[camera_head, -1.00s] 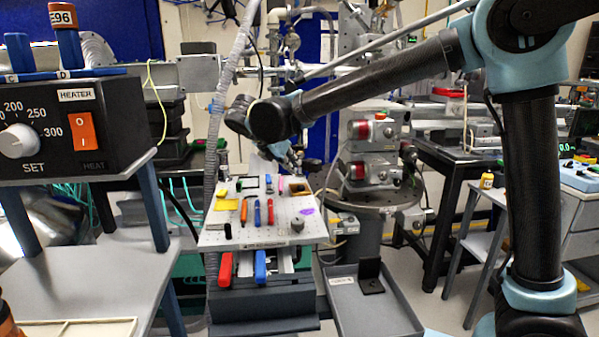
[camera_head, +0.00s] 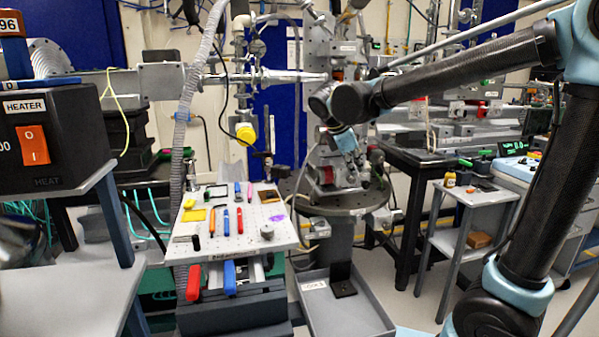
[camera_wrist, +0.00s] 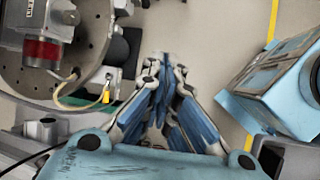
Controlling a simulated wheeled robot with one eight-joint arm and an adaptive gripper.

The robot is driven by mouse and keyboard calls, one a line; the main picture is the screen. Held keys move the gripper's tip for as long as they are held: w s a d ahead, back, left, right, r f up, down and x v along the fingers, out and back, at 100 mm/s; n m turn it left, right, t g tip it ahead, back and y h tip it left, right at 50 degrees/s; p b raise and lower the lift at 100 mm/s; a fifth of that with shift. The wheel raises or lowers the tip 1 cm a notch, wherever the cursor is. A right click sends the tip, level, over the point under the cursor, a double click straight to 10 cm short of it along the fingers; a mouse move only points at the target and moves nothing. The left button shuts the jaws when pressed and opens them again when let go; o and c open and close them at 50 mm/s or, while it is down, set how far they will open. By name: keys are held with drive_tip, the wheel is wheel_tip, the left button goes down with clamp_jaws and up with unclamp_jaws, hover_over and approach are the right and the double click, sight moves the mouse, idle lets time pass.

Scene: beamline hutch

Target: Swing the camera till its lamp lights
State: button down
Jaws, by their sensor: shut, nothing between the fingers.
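My gripper (camera_wrist: 161,68) is shut and empty in the wrist view, its blue fingers together over the floor beside a round table. In the head view my gripper (camera_head: 347,143) is small and partly hidden by its own wrist, in front of the stacked stages on the round table (camera_head: 343,205). A grey housing (camera_wrist: 45,15) with a dark red band (camera_wrist: 42,50) sits on that table in the wrist view, left of and apart from the fingers. I cannot tell for sure which unit is the camera, and I make out no lit lamp on it.
A perforated tool board (camera_head: 215,248) with pens and small parts stands left of the round table. A grey tray (camera_head: 345,318) lies low in front. The heater box (camera_head: 45,140) is at left, a small side table (camera_head: 470,195) at right.

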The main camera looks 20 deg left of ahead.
drive_tip(key=s+d+f+m+g, duration=0.15)
drive_tip(key=d+m, duration=0.25)
drive_tip(key=d, duration=0.6)
drive_tip(key=d+f+m+g, duration=0.1)
drive_tip(key=d+f+m, duration=0.25)
drive_tip(key=d, duration=0.65)
drive_tip(key=s+d+f+m+g+y, duration=0.1)
drive_tip(key=s+d+f+m+y, duration=0.3)
drive_tip(key=s+d+f+m, duration=0.75)
drive_tip(key=w+a+r+m+g+y, duration=0.1)
drive_tip(key=w+a+r+g+y, duration=0.15)
drive_tip(key=w+a+y, duration=0.85)
drive_tip(key=w+a+r+m+g, duration=0.1)
drive_tip(key=w+a+r, duration=0.45)
drive_tip(key=a, duration=1.25)
drive_tip(key=w+a+r+m+g+y, duration=0.15)
drive_tip(key=w+a+y, duration=0.45)
drive_tip(key=w+a, duration=0.65)
drive_tip(key=s+a, duration=0.7)
drive_tip(key=a, duration=0.5)
drive_tip(key=shift+s+n, duration=0.2)
drive_tip(key=shift+n, duration=0.15)
